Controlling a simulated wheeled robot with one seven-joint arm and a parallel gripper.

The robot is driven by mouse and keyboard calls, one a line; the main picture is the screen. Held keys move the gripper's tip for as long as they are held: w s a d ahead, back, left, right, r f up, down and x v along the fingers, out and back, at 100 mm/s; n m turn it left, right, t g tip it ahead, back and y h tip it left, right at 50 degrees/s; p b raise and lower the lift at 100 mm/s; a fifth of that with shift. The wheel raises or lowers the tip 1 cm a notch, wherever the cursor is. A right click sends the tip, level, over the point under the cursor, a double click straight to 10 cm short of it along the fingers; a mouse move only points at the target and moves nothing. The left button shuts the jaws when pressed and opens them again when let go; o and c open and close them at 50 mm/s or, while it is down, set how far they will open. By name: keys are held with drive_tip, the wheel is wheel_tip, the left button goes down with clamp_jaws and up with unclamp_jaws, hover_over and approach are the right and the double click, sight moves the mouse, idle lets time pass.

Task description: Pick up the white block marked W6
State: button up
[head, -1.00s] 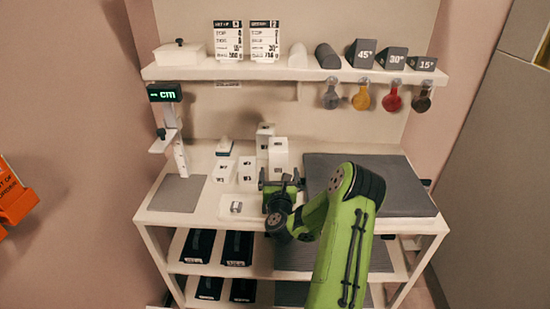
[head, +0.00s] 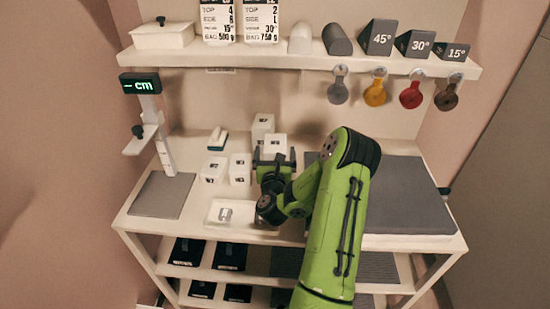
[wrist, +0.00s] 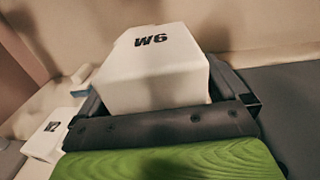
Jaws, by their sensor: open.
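The white block marked W6 (wrist: 158,72) fills the middle of the wrist view, its label in full sight. In the head view a white block (head: 275,143) that appears to be the same one shows just behind my gripper (head: 274,158). My gripper is open, with one dark finger on each side of W6, as the wrist view shows (wrist: 158,88). The right finger is close along the block's side. I cannot tell whether either finger touches it. The lower part of the block is hidden by the gripper.
Several other white blocks stand close by: a tall one (head: 262,124) behind, smaller ones (head: 214,169) to the left. A white tray (head: 250,216) lies in front left, a grey pad (head: 400,190) to the right. A shelf (head: 300,60) with hanging tags spans above.

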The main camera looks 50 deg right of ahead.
drive_tip(key=shift+c, duration=0.5)
drive_tip(key=c, duration=0.5)
drive_tip(key=shift+r, duration=0.1)
drive_tip(key=c, duration=1.2)
drive_tip(key=shift+r, duration=0.1)
wheel_tip(320, 180, up, 10)
drive_tip(key=p, duration=0.7)
drive_tip(key=shift+p, duration=0.4)
